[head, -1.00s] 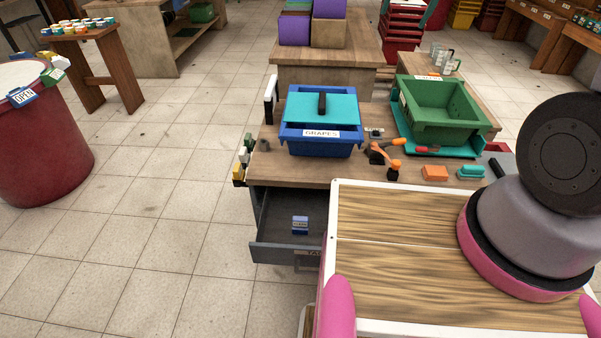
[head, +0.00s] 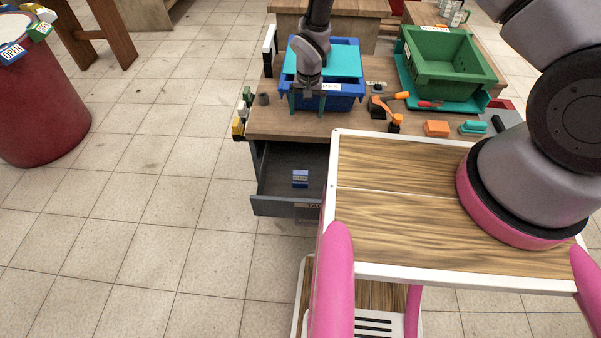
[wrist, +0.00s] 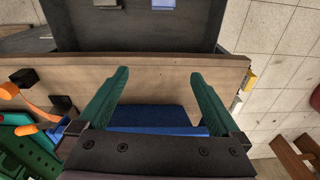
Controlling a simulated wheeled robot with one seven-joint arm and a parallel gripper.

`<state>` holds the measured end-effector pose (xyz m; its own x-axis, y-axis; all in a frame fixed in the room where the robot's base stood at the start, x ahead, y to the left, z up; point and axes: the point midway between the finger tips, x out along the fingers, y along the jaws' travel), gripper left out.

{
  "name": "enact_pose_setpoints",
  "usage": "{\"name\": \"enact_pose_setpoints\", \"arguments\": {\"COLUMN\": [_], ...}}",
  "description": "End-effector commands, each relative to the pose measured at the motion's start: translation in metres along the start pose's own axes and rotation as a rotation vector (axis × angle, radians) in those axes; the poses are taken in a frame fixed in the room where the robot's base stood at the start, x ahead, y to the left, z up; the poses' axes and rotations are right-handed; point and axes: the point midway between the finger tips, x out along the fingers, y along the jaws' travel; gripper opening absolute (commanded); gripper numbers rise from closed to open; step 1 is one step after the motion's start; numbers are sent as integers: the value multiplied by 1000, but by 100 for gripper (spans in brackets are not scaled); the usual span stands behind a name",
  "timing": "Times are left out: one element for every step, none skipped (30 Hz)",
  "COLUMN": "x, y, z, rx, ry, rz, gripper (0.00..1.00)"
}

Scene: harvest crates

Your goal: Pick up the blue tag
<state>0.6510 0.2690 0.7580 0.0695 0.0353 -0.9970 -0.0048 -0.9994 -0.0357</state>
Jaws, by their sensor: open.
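A small blue tag with a pale band (head: 300,178) lies in the open grey drawer (head: 275,205) under the bench. In the wrist view a blue piece (wrist: 163,4) shows at the top edge, cut off, inside the drawer. Another blue tag, marked OPEN (head: 12,52), hangs on the rim of the red barrel at the left. My gripper (head: 307,104) is open and empty, with green fingers pointing down at the front of the blue crate (head: 345,92). In the wrist view its fingers (wrist: 160,75) are spread over the bench's front edge, apart from the tag.
The blue crate has a teal lid. A green crate (head: 450,88) stands right of it on the bench (head: 285,125). Orange-handled tools (head: 385,112) and an orange block (head: 436,128) lie in front. Several coloured tags hang at the bench's left edge. The floor left of the drawer is clear.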

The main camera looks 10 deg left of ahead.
Motion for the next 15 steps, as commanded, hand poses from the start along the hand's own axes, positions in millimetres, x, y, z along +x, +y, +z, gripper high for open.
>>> {"name": "enact_pose_setpoints", "arguments": {"x": [28, 41, 58, 70, 80, 92, 100, 107, 114, 118, 122, 126, 130, 133, 139], "y": [-2, -3, -4, -5, -5, -5, -4, -4, -4, -4, -4, -3, -2, -2, -2], "z": [18, 26, 37, 45, 52, 61, 67, 72, 77, 80, 83, 86, 87, 88, 88], "rx": [-18, -24, -32, -37, -42, -47, -52, -55, -59, -60, -61, -63, -64, -65, -65], "ry": [-18, -26, -34, -41, -46, -52, -57, -61, -64, -66, -68, -70, -71, -72, -72], "rz": [11, 14, 18, 21, 24, 26, 28, 30, 31, 32, 32, 33, 34, 34, 34], "gripper": [100, 100, 100, 100, 100, 100, 100, 100, 100, 100, 100, 100, 100, 100, 100]}}
